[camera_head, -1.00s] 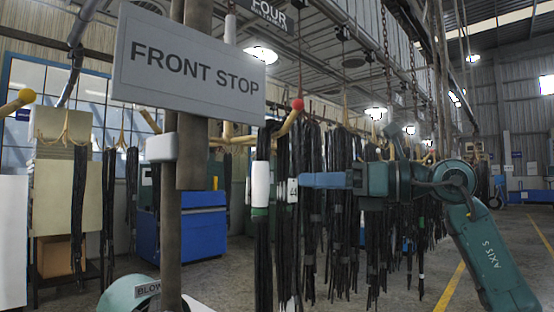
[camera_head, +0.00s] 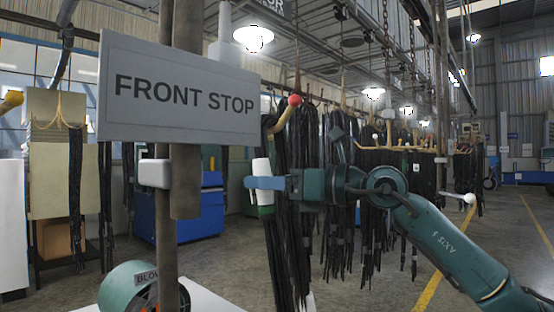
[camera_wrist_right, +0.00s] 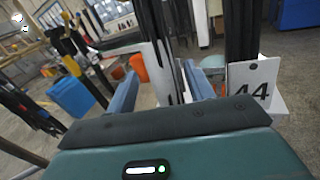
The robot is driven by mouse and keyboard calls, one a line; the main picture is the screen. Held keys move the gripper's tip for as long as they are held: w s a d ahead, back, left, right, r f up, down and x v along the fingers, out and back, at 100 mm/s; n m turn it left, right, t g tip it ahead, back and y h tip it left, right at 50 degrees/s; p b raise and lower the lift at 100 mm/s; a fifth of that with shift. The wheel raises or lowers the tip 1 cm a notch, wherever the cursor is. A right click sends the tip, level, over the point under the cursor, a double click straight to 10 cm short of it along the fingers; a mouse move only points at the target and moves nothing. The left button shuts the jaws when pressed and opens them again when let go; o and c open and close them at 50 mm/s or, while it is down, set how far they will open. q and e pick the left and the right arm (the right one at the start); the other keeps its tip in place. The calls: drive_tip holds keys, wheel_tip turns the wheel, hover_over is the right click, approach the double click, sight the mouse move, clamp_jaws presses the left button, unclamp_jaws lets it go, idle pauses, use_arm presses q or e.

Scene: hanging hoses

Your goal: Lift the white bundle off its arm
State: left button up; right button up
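The white bundle, black hoses with a white sleeve (camera_head: 262,180), hangs in the head view from a tan arm (camera_head: 280,121) with a red ball tip. The sleeve leans slightly. My right gripper (camera_head: 262,183) is level with the sleeve, its blue fingers across it in the head view. In the right wrist view the sleeve (camera_wrist_right: 163,75) stands between the two blue fingers (camera_wrist_right: 160,88), which are apart, with a gap showing at least on the left. Contact cannot be made out. My left gripper is not in view.
A grey "FRONT STOP" sign (camera_head: 180,93) on a post stands left of the bundle. Other black hose bundles (camera_head: 345,215) hang close behind and right. A white tag "44" (camera_wrist_right: 252,85) is just right of the fingers. A green blower (camera_head: 135,287) stands low in front.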

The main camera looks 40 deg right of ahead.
clamp_jaws()
idle(0.3)
drive_tip(key=shift+r, duration=0.15)
idle(0.3)
